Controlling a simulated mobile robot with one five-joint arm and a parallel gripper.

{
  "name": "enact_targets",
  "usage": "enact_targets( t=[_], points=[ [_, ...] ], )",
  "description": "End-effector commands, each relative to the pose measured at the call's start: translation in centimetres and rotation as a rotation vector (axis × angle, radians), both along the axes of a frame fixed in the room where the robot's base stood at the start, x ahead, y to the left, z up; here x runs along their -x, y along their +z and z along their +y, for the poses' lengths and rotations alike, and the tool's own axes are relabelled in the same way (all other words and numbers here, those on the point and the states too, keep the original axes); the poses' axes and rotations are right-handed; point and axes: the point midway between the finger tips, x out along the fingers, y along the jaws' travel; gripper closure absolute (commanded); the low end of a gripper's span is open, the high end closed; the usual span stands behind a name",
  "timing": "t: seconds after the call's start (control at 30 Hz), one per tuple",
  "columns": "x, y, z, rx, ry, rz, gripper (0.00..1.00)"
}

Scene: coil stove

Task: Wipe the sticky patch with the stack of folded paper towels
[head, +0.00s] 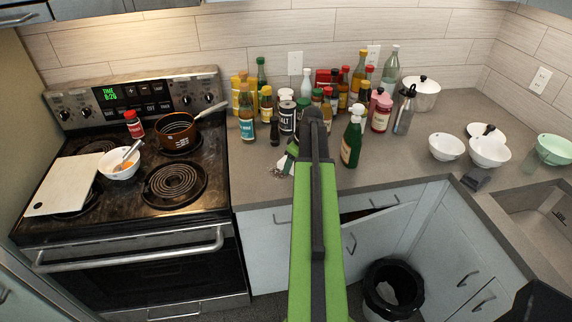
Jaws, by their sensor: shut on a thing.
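My gripper (287,160) is low over the counter between the stove and the sink, just left of my green arm. It is shut on what I take to be the stack of folded paper towels, but my arm and gripper hide nearly all of it. A small speckled, greyish mark (279,173) shows on the counter beside the gripper's tip; it may be the sticky patch. I cannot tell whether the held stack touches the counter.
Many bottles and jars crowd the counter behind the gripper, with a green bottle (352,141) close on the right. The stove (75,200) at left holds an orange-brown pot (176,131). White bowls (446,147) stand right, near the sink (545,205). Counter left of the gripper is clear.

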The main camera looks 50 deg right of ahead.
Motion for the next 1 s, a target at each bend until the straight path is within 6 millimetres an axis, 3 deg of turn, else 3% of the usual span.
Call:
enact_targets(
  t=[0.33, 0.7, 1.0],
  points=[
    [-0.1, -0.3, 0.2, -0.002, 0.002, 0.000, 0.77],
    [-2.2, -0.1, 3.0, -0.002, 0.004, -0.002, 0.77],
    [-2.7, -0.1, 3.6, -0.002, 0.002, -0.002, 0.77]
  ],
)
